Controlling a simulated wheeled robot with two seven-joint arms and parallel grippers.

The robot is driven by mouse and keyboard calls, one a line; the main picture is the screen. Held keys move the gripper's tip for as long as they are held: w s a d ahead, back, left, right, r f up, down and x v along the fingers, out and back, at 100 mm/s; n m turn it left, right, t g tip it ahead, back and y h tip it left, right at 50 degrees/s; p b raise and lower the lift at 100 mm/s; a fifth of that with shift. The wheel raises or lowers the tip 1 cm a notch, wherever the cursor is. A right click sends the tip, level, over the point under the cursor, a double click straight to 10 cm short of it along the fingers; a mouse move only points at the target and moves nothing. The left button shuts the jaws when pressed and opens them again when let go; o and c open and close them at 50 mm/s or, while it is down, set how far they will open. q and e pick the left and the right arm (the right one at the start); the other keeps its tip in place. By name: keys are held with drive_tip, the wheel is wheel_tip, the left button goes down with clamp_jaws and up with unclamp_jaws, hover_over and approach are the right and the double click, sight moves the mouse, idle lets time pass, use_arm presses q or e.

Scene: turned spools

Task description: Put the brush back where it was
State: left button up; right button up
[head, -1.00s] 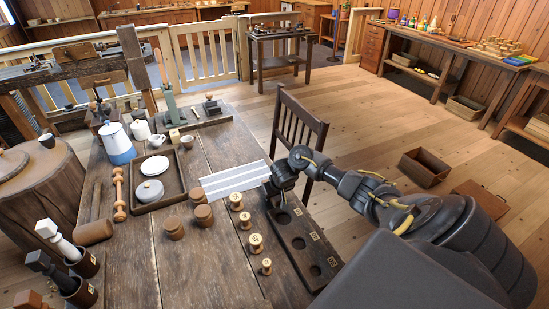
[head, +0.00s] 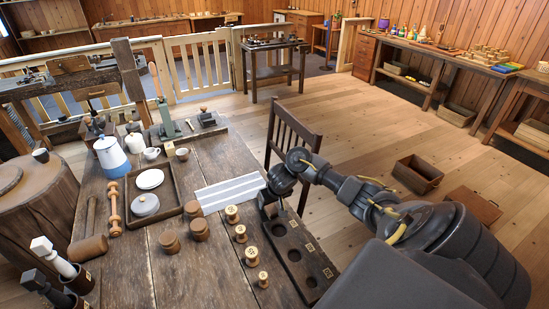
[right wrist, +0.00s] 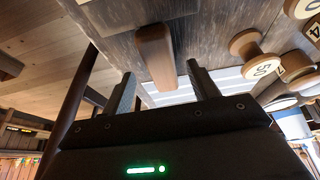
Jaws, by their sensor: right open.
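My right gripper (head: 270,204) is low over the far end of the dark board with round holes (head: 318,268). Its two fingers are apart in the right wrist view (right wrist: 160,88). A smooth brown wooden bar, which looks like the brush (right wrist: 155,55), shows in the gap between the fingers, pointing away from them. I cannot tell whether it is between the fingertips or just beyond them. No bristles show. In the head view my gripper hides this spot. My left gripper is not in view.
Several numbered spools (head: 240,234) stand left of the board. A striped pale cloth (head: 229,193) lies near the gripper. Brown lidded pots (head: 199,229) and a tray (head: 166,215) are further left. A chair (head: 292,140) stands close behind my right gripper.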

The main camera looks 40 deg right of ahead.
drive_tip(key=p+v, duration=0.2)
drive_tip(key=v, duration=0.5)
drive_tip(key=shift+p, duration=0.3)
